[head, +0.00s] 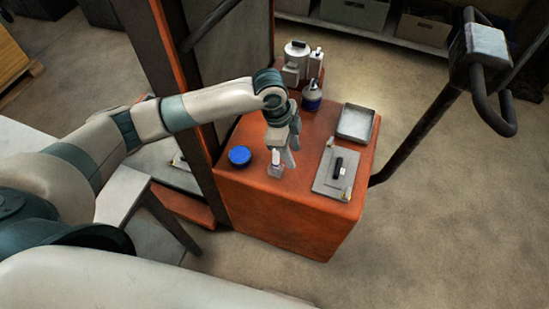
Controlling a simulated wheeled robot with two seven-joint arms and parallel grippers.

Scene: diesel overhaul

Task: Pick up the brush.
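My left gripper (285,157) points down over the orange cabinet top, with its fingers spread apart. A small pale upright object (276,169) stands right below its left finger; I cannot tell whether they touch or whether this is the brush. A dark, short object (338,167) lies on a flat grey plate (325,184) to the right of the gripper; it is too small to identify for sure. No brush can be named with certainty. My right gripper is out of view.
On the orange cabinet (290,208) are a round blue-lidded tin (239,155), a blue and white bottle (312,97), white containers (296,57) at the back and an empty grey tray (356,122). A dark post with a handle (421,125) rises at the right.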

